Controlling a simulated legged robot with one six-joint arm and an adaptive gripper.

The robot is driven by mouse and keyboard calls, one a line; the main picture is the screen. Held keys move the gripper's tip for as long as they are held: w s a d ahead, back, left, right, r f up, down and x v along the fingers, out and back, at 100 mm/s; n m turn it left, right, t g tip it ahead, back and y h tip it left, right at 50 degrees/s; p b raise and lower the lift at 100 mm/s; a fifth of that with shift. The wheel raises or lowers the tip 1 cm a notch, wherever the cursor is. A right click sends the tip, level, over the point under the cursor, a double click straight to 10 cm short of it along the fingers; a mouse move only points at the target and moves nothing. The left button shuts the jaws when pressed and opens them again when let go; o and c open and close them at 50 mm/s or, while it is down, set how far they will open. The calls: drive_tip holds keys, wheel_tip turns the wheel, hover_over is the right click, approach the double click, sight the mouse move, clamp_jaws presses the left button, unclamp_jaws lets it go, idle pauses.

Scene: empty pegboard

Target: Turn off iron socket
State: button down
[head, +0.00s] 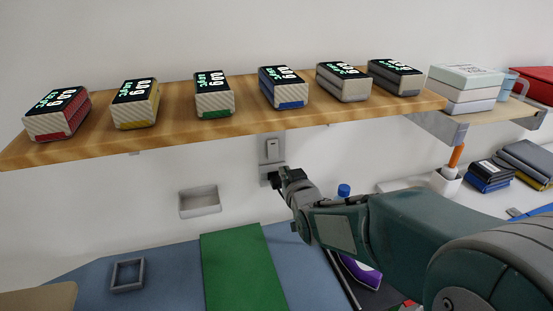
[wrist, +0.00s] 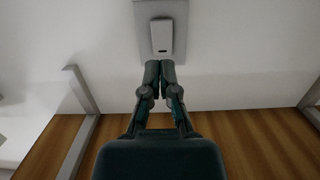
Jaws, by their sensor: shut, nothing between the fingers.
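A grey wall plate with a white rocker switch (head: 271,148) is on the wall just under the wooden shelf. The switch also shows close up in the wrist view (wrist: 162,36), at the top middle. My gripper (head: 280,177) is at the wall just below the switch in the head view, over the lower part of the plate. In the wrist view my gripper (wrist: 160,66) has its two fingertips together and empty, pointing at the switch's near edge. I cannot tell whether they touch it. A purple and white object (head: 360,271), perhaps the iron, is partly hidden behind my arm.
The wooden shelf (head: 160,139) with several labelled boxes runs above my gripper. A metal bracket (wrist: 78,125) stands left in the wrist view. A small wall tray (head: 199,202) is left of the plate. A green mat (head: 240,270) lies below.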

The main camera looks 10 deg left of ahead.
sight(274, 156)
drive_tip(key=x, duration=0.8)
drive_tip(key=shift+w+f, duration=0.1)
idle(0.4)
